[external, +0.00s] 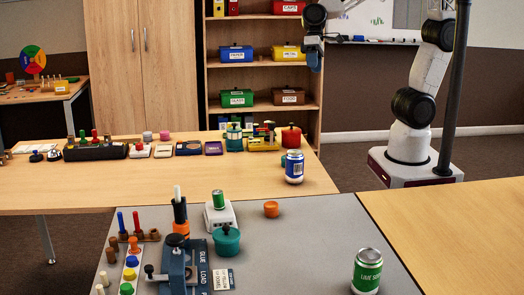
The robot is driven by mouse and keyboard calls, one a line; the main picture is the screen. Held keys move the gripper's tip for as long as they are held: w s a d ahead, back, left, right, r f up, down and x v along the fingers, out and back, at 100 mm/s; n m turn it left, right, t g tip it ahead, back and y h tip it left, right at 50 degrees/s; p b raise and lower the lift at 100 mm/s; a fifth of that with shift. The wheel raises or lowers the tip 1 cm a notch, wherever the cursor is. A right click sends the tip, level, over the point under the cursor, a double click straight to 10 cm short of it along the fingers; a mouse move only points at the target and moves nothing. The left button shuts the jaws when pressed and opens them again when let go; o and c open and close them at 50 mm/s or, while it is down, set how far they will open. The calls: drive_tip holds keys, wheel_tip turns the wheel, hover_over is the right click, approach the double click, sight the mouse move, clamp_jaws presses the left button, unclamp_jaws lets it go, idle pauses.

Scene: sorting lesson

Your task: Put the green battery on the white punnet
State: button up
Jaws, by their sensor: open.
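I cannot tell whether this white thing is the punnet; no other clear white punnet shows. My gripper (315,62) is high up at the top of the picture, in front of the shelf, far from the green cylinder. It is open, with nothing seen in it. It is small and dark here.
A green soda can (367,271) stands at the front right. A teal pot (226,241), an orange cup (271,209) and a blue vise-like device (176,262) are near the white thing. A blue-and-white can (294,167) stands behind. The right wooden tabletop (455,225) is clear.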

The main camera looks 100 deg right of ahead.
drive_tip(key=s+d+n+h, duration=0.2)
drive_tip(key=s+d, duration=0.4)
drive_tip(key=s, duration=0.3)
drive_tip(key=s+d+n+t+h, duration=0.1)
drive_tip(key=s+d+n+h, duration=0.2)
drive_tip(key=s+d, duration=0.3)
drive_tip(key=s, duration=0.3)
drive_tip(key=shift+s+r+t+h, duration=0.3)
drive_tip(key=shift+s+r, duration=0.05)
drive_tip(key=shift+r, duration=0.05)
